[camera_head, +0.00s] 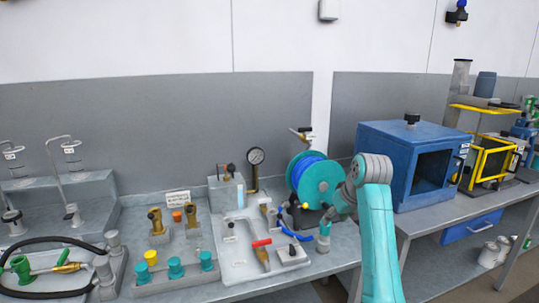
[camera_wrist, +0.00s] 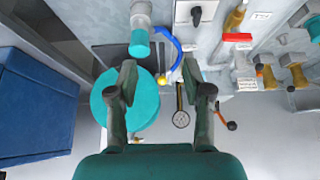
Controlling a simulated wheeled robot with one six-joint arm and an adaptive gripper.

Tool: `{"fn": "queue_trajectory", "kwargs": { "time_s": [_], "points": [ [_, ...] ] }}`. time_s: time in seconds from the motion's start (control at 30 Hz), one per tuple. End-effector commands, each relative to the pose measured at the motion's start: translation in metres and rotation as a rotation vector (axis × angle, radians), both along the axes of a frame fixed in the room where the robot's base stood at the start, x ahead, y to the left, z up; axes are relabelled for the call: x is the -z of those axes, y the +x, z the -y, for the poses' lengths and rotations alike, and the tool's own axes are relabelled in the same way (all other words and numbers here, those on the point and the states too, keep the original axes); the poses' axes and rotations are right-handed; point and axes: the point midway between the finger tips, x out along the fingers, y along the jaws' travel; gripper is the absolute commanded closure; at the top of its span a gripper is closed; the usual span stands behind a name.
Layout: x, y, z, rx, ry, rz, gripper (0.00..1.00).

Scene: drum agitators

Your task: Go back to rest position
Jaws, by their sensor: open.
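My gripper (camera_wrist: 158,74) is open in the wrist view, its two dark green fingers spread apart with nothing between the tips. Beneath it are the teal hose reel (camera_wrist: 140,98) and a round gauge (camera_wrist: 181,118); the height between cannot be told. In the head view my teal arm (camera_head: 376,240) rises at the right of the reel (camera_head: 318,180) and bends toward it. The fingers are not clearly visible there.
A blue oven-like box (camera_head: 412,160) stands right of my arm and shows in the wrist view (camera_wrist: 35,105). A red-handled valve (camera_head: 262,250), a gauge (camera_head: 255,157) and teal knobs (camera_head: 175,268) crowd the bench on the left. A blue hose (camera_head: 294,231) lies near the reel.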

Motion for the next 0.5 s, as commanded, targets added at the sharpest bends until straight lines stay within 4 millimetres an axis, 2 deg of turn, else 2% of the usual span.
{"fn": "queue_trajectory", "kwargs": {
  "time_s": [0.27,0.37,0.5],
  "points": [
    [0.046,-0.006,-0.002,0.021,0.009,0.023,0.50],
    [0.069,-0.010,-0.002,0.032,0.012,0.037,0.50],
    [0.110,-0.020,-0.003,0.051,0.019,0.064,0.50]
  ]
}}
